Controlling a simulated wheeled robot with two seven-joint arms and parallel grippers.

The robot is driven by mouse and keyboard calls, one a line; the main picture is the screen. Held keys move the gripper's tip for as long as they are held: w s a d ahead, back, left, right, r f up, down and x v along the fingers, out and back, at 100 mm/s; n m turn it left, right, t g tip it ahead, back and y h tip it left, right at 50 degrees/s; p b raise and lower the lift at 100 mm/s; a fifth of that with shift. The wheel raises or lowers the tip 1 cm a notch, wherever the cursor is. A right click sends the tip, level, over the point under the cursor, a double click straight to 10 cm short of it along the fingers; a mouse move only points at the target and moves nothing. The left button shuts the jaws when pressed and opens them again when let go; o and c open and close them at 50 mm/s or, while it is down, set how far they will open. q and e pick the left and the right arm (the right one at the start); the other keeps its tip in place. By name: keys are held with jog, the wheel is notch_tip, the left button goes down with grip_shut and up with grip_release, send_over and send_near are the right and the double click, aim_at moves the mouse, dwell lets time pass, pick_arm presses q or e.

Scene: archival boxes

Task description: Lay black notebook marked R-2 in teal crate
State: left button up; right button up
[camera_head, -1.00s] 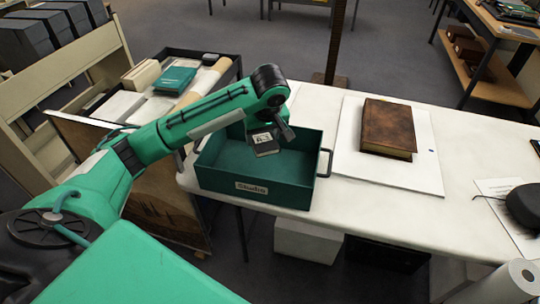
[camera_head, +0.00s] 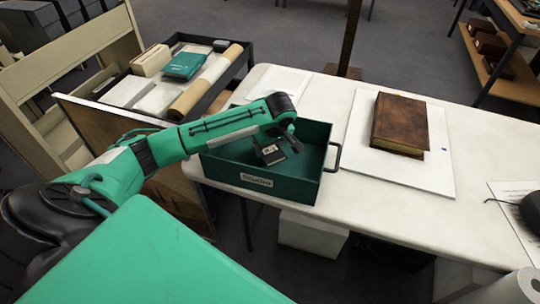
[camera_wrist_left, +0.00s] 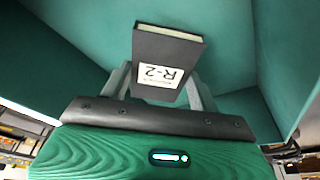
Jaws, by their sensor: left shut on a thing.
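The teal crate (camera_head: 300,188) stands on the near left part of the white table, with a paper label on its front wall. My left gripper (camera_head: 284,142) reaches down into the crate and is shut on the black notebook (camera_head: 270,152). The notebook also shows in the left wrist view (camera_wrist_left: 168,52), with its white R-2 label facing the camera and its page edges at the top. It is tilted, inside the crate's walls. I cannot tell whether it touches the crate floor. My right gripper is not in view.
A brown book (camera_head: 400,122) lies on a white board (camera_head: 360,160) right of the crate. A dark cart (camera_head: 222,78) with boxes, a teal book and a rolled tube stands at the back left. The table between crate and board is narrow but clear.

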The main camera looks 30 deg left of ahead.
aim_at(271, 151)
pick_arm(q)
notch_tip(271, 151, down, 4)
jog(key=shift+f, duration=0.25)
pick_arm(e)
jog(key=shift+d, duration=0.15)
pick_arm(q)
jog(key=o, duration=0.6)
jog(key=shift+f, duration=0.1)
jog(key=o, duration=0.4)
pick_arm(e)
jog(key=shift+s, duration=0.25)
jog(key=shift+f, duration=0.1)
